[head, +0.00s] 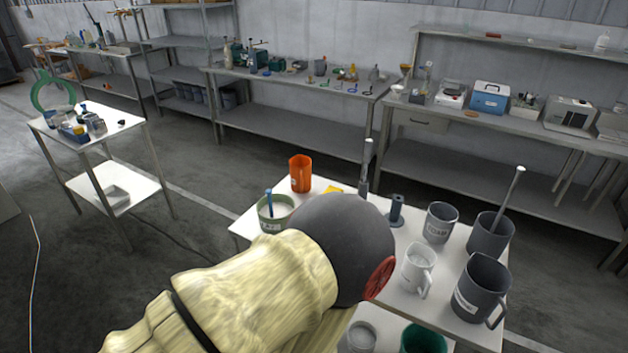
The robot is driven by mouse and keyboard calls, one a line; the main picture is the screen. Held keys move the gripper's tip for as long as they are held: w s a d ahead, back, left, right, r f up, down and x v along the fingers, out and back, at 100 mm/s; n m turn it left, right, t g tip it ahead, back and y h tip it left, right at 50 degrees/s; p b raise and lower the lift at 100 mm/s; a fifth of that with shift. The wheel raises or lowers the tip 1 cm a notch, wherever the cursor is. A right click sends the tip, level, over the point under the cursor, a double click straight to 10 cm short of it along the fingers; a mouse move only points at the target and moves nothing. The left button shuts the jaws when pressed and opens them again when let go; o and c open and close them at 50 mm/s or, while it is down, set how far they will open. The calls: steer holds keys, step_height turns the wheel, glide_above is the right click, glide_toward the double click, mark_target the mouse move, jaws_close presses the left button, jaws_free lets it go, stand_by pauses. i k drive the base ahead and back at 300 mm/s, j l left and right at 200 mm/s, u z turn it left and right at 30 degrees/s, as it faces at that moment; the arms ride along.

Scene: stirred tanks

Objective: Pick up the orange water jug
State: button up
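The orange water jug (300,173) stands upright near the far left corner of the white table (249,221). My arm, in a pale yellow cover with a dark rounded joint, fills the lower middle of the head view and hides part of the table. My gripper does not show in this view. The jug stands beyond the arm and is not covered by it.
A green-rimmed tub (275,214) stands just in front of the jug. A yellow item (333,189) lies right of it. Grey containers, including a large grey jug (481,287), and a white jug (418,269) crowd the right side. Open floor lies left of the table.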

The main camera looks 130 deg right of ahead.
mark_target(300, 165)
steer(key=z, duration=4.65)
steer(key=i+j+z, duration=0.75)
steer(key=i+l, duration=0.1)
